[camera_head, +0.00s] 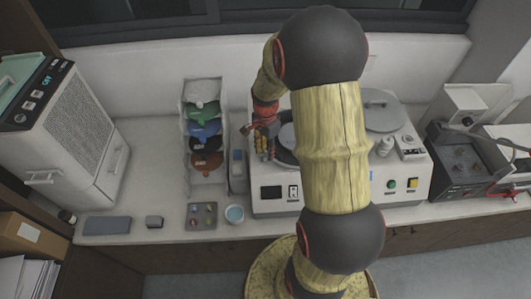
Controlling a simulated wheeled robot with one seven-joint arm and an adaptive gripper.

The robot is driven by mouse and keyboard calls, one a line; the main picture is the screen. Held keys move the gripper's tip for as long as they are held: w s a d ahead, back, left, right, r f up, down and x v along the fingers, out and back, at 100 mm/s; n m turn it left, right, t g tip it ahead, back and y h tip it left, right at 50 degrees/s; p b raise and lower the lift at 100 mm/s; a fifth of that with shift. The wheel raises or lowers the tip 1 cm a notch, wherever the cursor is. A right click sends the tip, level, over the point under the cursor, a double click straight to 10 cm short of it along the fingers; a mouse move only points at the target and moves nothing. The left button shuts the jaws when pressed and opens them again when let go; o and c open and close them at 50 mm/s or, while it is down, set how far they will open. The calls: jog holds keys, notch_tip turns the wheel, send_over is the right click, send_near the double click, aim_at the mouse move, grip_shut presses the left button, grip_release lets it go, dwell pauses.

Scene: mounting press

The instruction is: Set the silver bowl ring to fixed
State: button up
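A white two-bowl machine (267,207) stands on the counter at the middle, largely hidden behind my arm. Its left round grey bowl (287,138) shows only in part between my gripper and my arm. I cannot make out a silver ring or its setting there. A round grey lid or disc (381,108) shows at the machine's right side. My gripper (263,148) points down at the left edge of the left bowl, over the machine's left side. Its fingers are small and dark, and I cannot tell whether they touch the bowl or are open.
A big white appliance (62,130) is at the left. A dark open-topped unit (466,160) is at the right.

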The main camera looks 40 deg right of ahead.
jog(key=shift+f, duration=1.05)
jog(key=shift+c, duration=1.2)
grip_shut()
